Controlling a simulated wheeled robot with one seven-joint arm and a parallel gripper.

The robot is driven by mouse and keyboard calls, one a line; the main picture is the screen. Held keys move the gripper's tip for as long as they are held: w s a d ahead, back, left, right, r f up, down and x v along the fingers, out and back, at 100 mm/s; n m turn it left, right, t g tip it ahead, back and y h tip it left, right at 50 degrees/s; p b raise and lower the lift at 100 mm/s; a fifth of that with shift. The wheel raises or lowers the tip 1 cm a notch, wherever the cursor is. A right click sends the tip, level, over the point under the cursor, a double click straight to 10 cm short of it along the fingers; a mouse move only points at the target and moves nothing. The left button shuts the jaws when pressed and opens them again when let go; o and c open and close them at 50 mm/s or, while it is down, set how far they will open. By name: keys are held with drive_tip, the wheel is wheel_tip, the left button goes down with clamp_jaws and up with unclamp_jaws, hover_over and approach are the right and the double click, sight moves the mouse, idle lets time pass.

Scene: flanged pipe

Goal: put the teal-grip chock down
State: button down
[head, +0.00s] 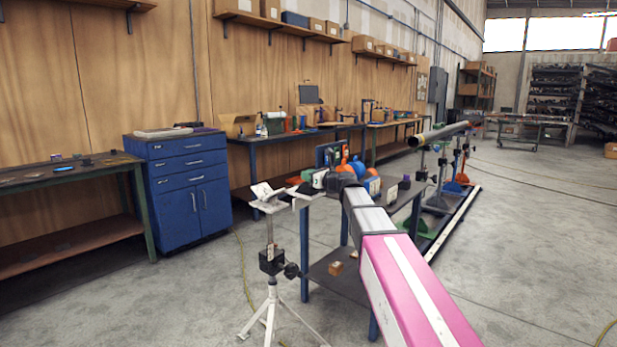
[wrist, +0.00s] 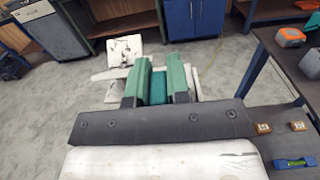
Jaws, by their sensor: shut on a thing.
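My gripper (wrist: 158,66) shows in the wrist view with its two green fingers shut on the teal grip of the chock (wrist: 158,88). The chock's body under the fingers is largely hidden. White plates (wrist: 124,51) of the stand head show just beyond and under the fingers. In the head view my gripper (head: 303,184) is over the right side of the white tripod stand (head: 270,246), and the chock cannot be made out clearly there. I cannot tell whether the chock touches the stand.
A dark workbench (wrist: 262,78) stands close on the right, with an orange box (wrist: 290,37) and small brown blocks (wrist: 262,128). A blue cabinet (head: 182,180) and a long bench (head: 60,235) line the wall. Bare floor lies left of the stand.

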drive_tip(key=c, duration=1.1)
unclamp_jaws()
drive_tip(key=shift+f, duration=0.1)
